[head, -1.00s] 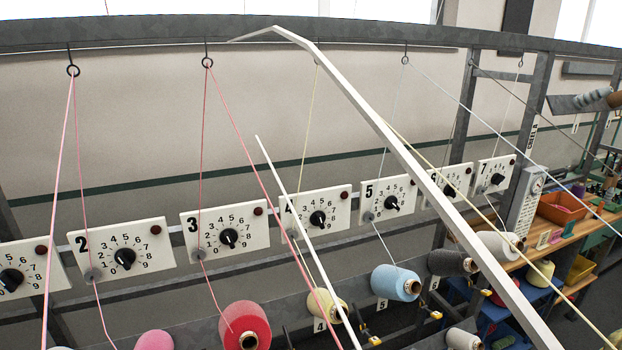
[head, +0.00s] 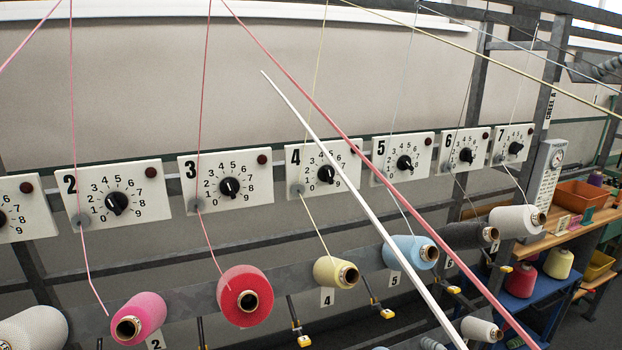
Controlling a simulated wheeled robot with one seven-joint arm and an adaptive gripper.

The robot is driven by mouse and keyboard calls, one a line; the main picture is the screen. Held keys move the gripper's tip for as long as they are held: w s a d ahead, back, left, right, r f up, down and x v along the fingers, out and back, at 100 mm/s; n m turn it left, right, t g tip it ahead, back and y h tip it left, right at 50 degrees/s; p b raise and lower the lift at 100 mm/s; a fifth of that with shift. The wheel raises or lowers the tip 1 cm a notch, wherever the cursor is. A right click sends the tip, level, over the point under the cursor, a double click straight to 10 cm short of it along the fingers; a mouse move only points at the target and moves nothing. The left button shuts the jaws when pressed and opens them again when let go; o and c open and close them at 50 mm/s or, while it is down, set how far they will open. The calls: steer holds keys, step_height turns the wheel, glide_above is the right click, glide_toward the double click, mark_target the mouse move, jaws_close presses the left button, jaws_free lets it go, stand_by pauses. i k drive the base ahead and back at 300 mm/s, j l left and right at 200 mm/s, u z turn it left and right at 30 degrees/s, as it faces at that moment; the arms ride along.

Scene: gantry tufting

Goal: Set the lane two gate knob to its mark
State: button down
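The lane two gate plate (head: 153,201) is a white panel marked "2", at the left of the head view. Its black gate knob (head: 117,203) sits inside a dial numbered 0 to 9. The knob is too small to tell which number it points at, and I cannot make out a separate set mark. A brown button (head: 151,172) is at the plate's upper right. A grey disc (head: 81,221) with pink yarn passing it is at the lower left. My gripper is not in view, and nothing touches the knob.
Similar plates stand in a row, with lane three (head: 263,186) just right of lane two. Yarn cones, such as the pink one (head: 139,317) and the red one (head: 245,292), sit below. Taut yarns and a thin white rod (head: 350,192) cross the view. Shelves stand far right.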

mark_target(117, 202)
steer(key=u, duration=1.5)
